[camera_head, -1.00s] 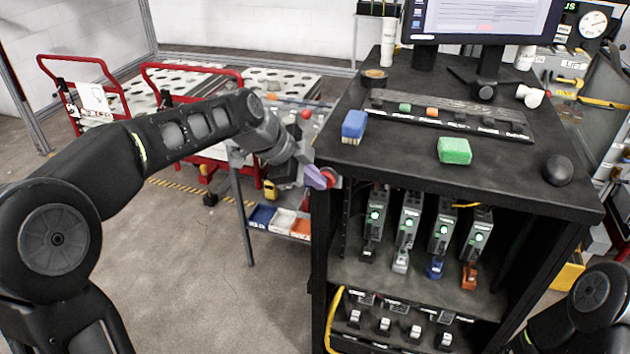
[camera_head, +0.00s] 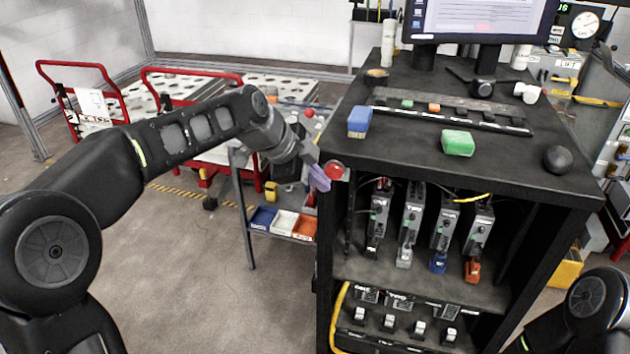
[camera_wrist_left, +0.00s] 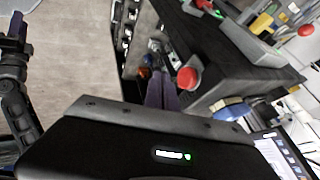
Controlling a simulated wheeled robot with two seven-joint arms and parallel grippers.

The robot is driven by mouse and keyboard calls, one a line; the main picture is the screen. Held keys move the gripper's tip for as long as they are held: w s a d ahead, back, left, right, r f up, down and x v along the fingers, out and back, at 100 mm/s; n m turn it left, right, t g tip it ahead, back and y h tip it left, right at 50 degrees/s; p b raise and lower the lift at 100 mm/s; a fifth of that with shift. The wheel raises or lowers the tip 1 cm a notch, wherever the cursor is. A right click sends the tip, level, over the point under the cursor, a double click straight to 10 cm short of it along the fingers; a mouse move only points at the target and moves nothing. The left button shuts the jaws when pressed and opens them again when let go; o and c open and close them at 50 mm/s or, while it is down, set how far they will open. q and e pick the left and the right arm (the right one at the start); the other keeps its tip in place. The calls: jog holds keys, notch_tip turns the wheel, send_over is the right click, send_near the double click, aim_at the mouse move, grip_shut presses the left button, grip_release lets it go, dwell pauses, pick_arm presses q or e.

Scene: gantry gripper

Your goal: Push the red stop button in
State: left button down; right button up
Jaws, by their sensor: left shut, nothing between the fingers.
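The red stop button (camera_head: 335,169) is a round red knob at the left front top corner of the black cabinet (camera_head: 400,150). It also shows in the left wrist view (camera_wrist_left: 188,78), just right of the fingertips. My left gripper (camera_head: 321,177) is shut and empty, its purple fingers just left of the button. In the left wrist view, the purple fingers (camera_wrist_left: 162,92) lie close together beside the button. I cannot tell whether they touch it or how far in it is. My right gripper is out of view.
A blue block (camera_head: 359,121), a green block (camera_head: 457,143) and a black ball (camera_head: 557,160) sit on the cabinet top. Several grey modules (camera_head: 411,222) stand on its shelf. A cart with small bins (camera_head: 284,223) stands behind my left gripper.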

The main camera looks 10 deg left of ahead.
pick_arm(q)
jog(key=b+v, duration=0.1)
jog(key=v, duration=0.8)
jog(key=shift+a+r, duration=0.15)
jog(key=shift+r, duration=0.15)
jog(key=w+d+f+n+g, duration=0.1)
jog(key=d+f+n, duration=0.15)
jog(key=f, duration=0.75)
jog(key=w+d+f+n, duration=0.1)
jog(key=f+n, duration=0.2)
jog(key=f, duration=0.7)
jog(key=s+d+f+n+g+y, duration=0.1)
jog(key=s+f+n, duration=0.15)
jog(key=f, duration=0.75)
jog(key=s+d+f+n+g, duration=0.15)
jog(key=s+f, duration=0.25)
jog(key=f, duration=0.5)
jog(key=s+d+f+n, duration=0.1)
jog(key=s+f+n, duration=0.2)
jog(key=s+f, duration=0.2)
jog(key=s+d+f+n+g, duration=0.1)
jog(key=s+f, duration=0.4)
jog(key=s, duration=0.6)
jog(key=s+d+f+n, duration=0.2)
jog(key=s+f+n, duration=0.4)
jog(key=s, duration=0.2)
jog(key=shift+d, duration=0.35)
